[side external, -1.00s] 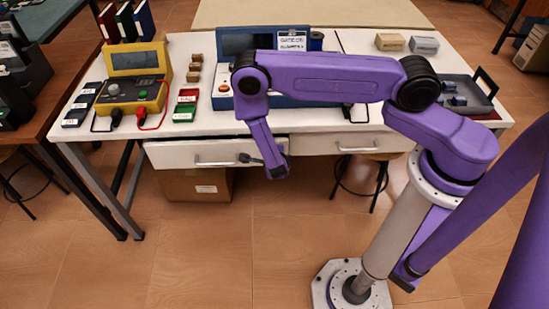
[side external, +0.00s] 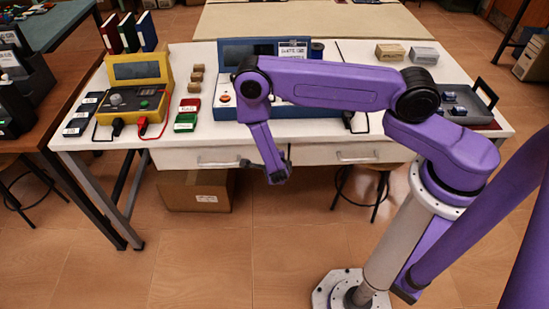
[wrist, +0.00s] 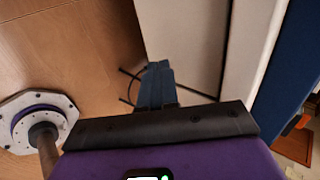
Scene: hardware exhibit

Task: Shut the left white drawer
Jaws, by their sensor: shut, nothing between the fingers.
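In the wrist view the closed fingers (wrist: 156,75) point toward a white panel (wrist: 185,40), probably a drawer front.
The white table (side external: 350,75) carries a yellow device (side external: 138,80), a blue device (side external: 238,50), red and green boxes and a grey tray (side external: 462,98). A cardboard box (side external: 195,190) and a stool (side external: 365,185) stand below. Floor in front is open.

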